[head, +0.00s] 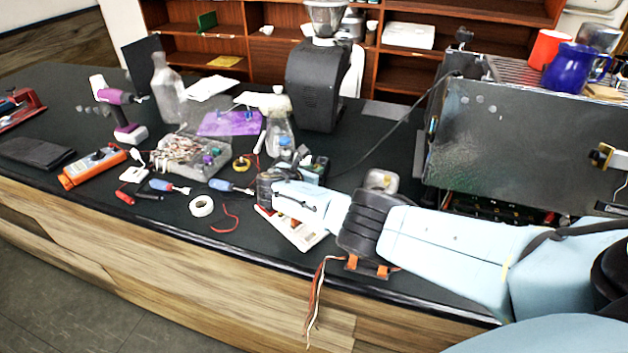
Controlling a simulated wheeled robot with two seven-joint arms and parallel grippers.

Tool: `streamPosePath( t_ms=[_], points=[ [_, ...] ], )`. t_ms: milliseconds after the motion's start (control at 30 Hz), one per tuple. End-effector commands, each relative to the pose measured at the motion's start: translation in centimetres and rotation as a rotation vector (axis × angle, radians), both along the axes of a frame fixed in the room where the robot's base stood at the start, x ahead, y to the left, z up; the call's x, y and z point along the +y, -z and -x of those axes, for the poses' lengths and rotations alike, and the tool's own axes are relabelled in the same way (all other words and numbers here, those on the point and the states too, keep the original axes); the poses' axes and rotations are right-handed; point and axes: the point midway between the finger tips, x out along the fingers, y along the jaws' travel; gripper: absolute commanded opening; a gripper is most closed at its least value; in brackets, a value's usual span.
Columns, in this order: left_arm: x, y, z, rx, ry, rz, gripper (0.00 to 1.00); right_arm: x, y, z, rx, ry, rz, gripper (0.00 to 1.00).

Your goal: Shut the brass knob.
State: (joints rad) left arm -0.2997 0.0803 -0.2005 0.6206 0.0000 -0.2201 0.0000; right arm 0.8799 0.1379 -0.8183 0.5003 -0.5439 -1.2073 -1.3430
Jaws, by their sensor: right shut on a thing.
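A small brass-coloured fitting with a black part, likely the brass knob (602,157), sticks out at the right of the brewer's steel side panel (520,145). I cannot tell from here whether it is open or shut. My right arm reaches in from the right across the front of the bench. Its gripper (302,163) is far left of the knob, low over the bench beside the spray bottle. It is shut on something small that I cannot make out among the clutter. My left gripper is not in view.
A black grinder (315,82) stands behind my right gripper. A parts box (190,155), an orange meter (95,167), a purple drill (118,105) and white tape (201,206) lie on the left. A blue mug (573,68) and red cup (549,48) stand on the brewer.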

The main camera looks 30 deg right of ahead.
Motion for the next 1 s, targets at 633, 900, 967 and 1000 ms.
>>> streamPosePath(
  t_ms=[633, 900, 967, 1000],
  points=[
    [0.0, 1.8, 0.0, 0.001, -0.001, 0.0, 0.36, -0.1, -0.2, -0.2, -0.002, 0.079, 0.001, 0.0],
    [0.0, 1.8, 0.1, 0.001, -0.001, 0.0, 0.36, 0.0, -0.2, -0.2, -0.002, 0.078, 0.002, 0.28],
    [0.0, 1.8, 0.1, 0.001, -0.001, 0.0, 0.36, 0.0, -0.1, -0.2, -0.002, 0.078, 0.001, 0.28],
    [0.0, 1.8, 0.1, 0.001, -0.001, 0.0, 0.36, 0.0, -0.1, -0.2, -0.001, 0.077, 0.002, 0.28]
  ],
)
